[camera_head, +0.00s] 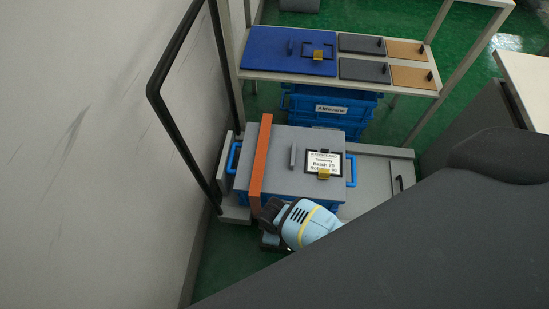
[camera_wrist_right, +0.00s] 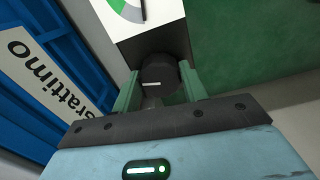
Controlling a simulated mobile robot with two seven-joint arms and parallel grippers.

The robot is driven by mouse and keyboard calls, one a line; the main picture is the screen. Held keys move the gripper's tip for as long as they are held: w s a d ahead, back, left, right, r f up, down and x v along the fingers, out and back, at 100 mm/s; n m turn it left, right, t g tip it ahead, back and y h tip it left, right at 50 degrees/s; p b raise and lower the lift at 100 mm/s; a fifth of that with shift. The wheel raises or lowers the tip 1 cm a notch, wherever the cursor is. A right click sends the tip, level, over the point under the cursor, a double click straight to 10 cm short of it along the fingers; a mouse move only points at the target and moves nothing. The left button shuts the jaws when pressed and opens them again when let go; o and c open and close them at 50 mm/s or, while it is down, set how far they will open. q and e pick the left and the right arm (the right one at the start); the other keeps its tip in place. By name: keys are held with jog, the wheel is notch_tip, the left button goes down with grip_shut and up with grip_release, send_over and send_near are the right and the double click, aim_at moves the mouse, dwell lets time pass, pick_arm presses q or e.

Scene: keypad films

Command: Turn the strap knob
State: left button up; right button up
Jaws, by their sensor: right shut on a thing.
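In the right wrist view a round black knob (camera_wrist_right: 158,72) with a short white line on its face sits between the green fingers of my right gripper (camera_wrist_right: 160,86). The fingers are closed on its two sides. The white line lies nearly level, on the knob's left part. In the head view my right gripper (camera_head: 270,212) is at the near end of the orange strap (camera_head: 262,155), which runs over a grey-lidded blue crate (camera_head: 240,197). The knob is hidden there. A white dial plate (camera_wrist_right: 165,12) with a green sector and dark pointer is just above the knob. My left gripper is not in view.
The crate stands on a grey cart (camera_head: 375,178) with a black handle (camera_head: 170,118), close to the wall (camera_head: 90,140). A rack shelf (camera_head: 400,88) with blue, grey and tan lids stands behind. Green floor (camera_head: 235,270) is free at the near left.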

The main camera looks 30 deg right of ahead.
jog(key=shift+s, duration=0.1)
jog(key=o, duration=1)
notch_tip(320, 180, up, 6)
jog(key=p, duration=0.4)
jog(key=shift+r, duration=0.15)
jog(key=shift+r+p, duration=0.45)
jog(key=shift+r, duration=0.3)
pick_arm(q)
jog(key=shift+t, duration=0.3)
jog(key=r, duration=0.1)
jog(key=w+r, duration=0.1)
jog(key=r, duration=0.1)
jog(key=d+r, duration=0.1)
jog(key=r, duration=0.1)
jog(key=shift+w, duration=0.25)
